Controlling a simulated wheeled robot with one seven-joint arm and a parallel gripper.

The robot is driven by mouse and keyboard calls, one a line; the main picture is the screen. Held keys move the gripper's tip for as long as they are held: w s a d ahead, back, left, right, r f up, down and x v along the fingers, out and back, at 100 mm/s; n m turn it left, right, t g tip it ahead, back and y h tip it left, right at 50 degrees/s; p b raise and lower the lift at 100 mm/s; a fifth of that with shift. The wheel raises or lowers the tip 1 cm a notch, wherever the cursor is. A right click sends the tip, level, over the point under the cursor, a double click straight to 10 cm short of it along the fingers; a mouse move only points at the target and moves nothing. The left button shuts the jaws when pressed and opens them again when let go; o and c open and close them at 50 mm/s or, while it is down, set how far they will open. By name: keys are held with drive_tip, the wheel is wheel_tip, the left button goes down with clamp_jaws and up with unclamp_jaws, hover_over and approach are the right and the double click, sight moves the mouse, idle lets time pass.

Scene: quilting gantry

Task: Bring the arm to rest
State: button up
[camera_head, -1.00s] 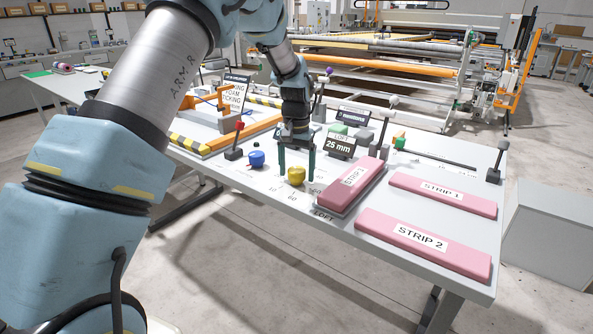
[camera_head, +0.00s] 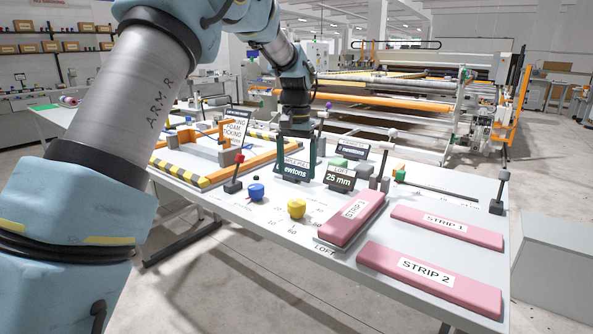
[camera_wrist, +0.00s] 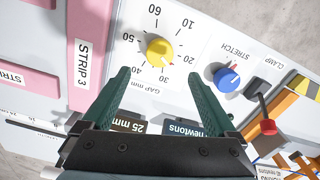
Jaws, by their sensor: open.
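My gripper (camera_head: 295,160) is open and empty, raised above the table (camera_head: 230,205) behind the yellow knob (camera_head: 296,208). In the wrist view my gripper (camera_wrist: 165,95) has its two green fingers spread wide, with nothing between them. The yellow knob (camera_wrist: 160,52) sits on its gap dial beyond the fingertips, apart from them. The blue knob (camera_wrist: 227,79) stands beside it on the stretch dial. In the head view the fingers overlap the dark newtons display (camera_head: 294,170); I cannot tell how near they are to it.
Pink strips lie on the right: strip 3 (camera_head: 352,222), strip 1 (camera_head: 446,227) and strip 2 (camera_head: 430,279). A red-tipped lever (camera_head: 236,170) stands left of the blue knob. A 25 mm display (camera_head: 340,178) stands behind strip 3. The quilting gantry (camera_head: 400,85) is farther back.

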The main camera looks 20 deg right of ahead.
drive_tip(key=a+f+n, duration=0.2)
drive_tip(key=a+n, duration=0.2)
drive_tip(key=a, duration=1.6)
drive_tip(key=s+a+f+n, duration=0.2)
drive_tip(key=s+a, duration=0.5)
drive_tip(key=a, duration=0.1)
drive_tip(key=s+a+f+n+t, duration=0.1)
drive_tip(key=s+a+f+n, duration=0.1)
drive_tip(key=s+a, duration=0.5)
drive_tip(key=a, duration=0.2)
drive_tip(key=shift+a+t, duration=0.3)
